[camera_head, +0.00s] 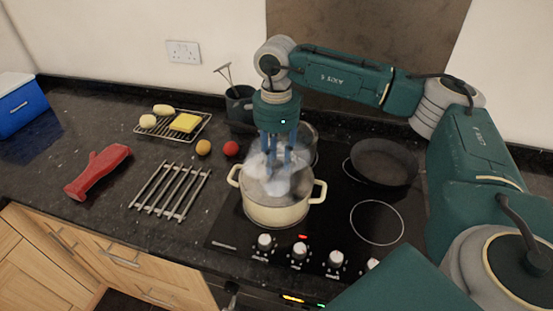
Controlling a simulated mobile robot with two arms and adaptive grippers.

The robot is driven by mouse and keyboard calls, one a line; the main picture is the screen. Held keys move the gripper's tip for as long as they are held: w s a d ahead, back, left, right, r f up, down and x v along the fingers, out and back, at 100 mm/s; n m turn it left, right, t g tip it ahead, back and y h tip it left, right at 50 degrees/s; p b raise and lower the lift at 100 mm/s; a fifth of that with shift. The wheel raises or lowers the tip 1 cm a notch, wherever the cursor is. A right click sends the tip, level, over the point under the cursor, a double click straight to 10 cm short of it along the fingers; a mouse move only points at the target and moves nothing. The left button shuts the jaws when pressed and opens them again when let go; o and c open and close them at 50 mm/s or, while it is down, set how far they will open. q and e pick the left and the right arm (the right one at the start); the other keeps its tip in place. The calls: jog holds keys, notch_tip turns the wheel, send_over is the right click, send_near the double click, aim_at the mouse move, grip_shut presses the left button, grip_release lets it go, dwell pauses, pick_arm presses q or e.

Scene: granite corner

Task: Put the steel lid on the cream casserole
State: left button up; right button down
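The cream casserole (275,214), with two loop handles, stands upright on the hob at the front left. Pale steam hangs over its mouth. A grey, shiny round surface (255,186) shows at its top; it looks like the steel lid, but steam and my fingers blur it, so I cannot tell whether it is seated. My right gripper (278,168) points down over the middle of the casserole, its fingers inside the steam. I cannot tell whether they are shut on anything. My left gripper is not in view.
A dark pan (384,163) sits at the back right of the hob (335,225). A grey round vessel (309,142) is partly hidden behind my gripper. A metal trivet (170,190), red mitt (97,172), wire rack (160,128) and utensil pot (239,104) are left. The front-right ring (377,222) is bare.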

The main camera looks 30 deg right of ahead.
jog(key=shift+f, duration=0.15)
dwell(0.4)
jog(key=c, duration=0.8)
grip_release()
jog(key=shift+o, duration=0.2)
jog(key=shift+r+p, duration=1.95)
jog(key=shift+r, duration=1.6)
jog(key=shift+f, duration=0.1)
